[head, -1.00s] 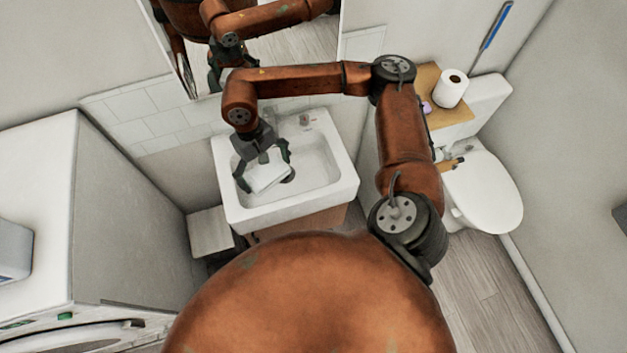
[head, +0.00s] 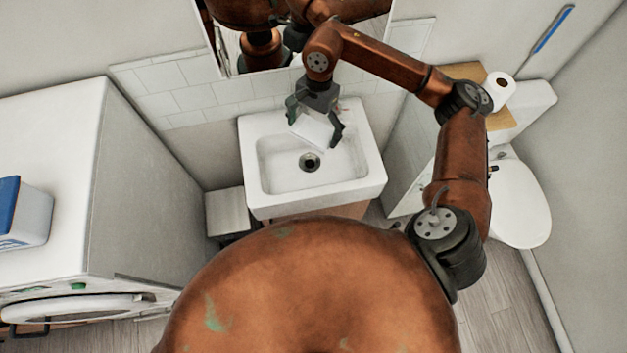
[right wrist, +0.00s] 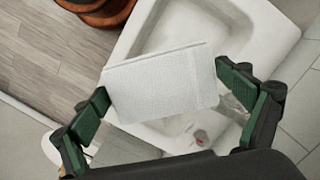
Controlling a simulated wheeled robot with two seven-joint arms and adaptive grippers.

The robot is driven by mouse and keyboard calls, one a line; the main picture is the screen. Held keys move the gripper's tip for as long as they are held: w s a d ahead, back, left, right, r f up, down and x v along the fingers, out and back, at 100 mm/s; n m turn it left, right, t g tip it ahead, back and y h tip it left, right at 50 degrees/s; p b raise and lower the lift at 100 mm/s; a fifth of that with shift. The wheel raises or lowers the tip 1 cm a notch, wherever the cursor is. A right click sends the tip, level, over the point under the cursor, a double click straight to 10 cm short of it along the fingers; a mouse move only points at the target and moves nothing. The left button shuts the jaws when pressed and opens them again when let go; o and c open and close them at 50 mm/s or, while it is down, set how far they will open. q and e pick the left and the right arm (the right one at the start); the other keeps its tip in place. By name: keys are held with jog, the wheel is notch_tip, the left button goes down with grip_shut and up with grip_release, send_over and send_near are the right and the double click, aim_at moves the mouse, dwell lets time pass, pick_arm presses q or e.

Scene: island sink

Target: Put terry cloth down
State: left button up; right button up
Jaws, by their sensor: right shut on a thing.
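The white folded terry cloth (head: 313,131) is between the fingers of my right gripper (head: 316,118), above the back part of the white sink (head: 262,190). In the right wrist view the cloth (right wrist: 160,82) is a flat, slightly tilted rectangle, and the right gripper (right wrist: 165,98) is shut on it from both sides. The sink (right wrist: 265,30) lies behind the cloth in that view. I cannot tell the gap between cloth and sink. My left gripper is not in view.
A mirror (head: 268,50) and wall tiles (head: 185,85) are close behind the sink. A washing machine (head: 50,170) stands at left with a blue-and-white box (head: 30,215). A small white bin (head: 228,211) is beside the sink. The toilet (head: 520,205) is at right.

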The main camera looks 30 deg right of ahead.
aim_at(312, 179)
notch_tip(312, 179, down, 28)
jog(key=shift+r+p, duration=0.15)
jog(key=shift+p, duration=0.6)
jog(key=o, duration=0.7)
jog(key=r, duration=0.4)
jog(key=d+r, duration=0.1)
jog(key=r, duration=0.3)
jog(key=w+r+b, duration=0.1)
jog(key=r, duration=0.3)
jog(key=shift+d, duration=0.3)
jog(key=shift+a, duration=0.1)
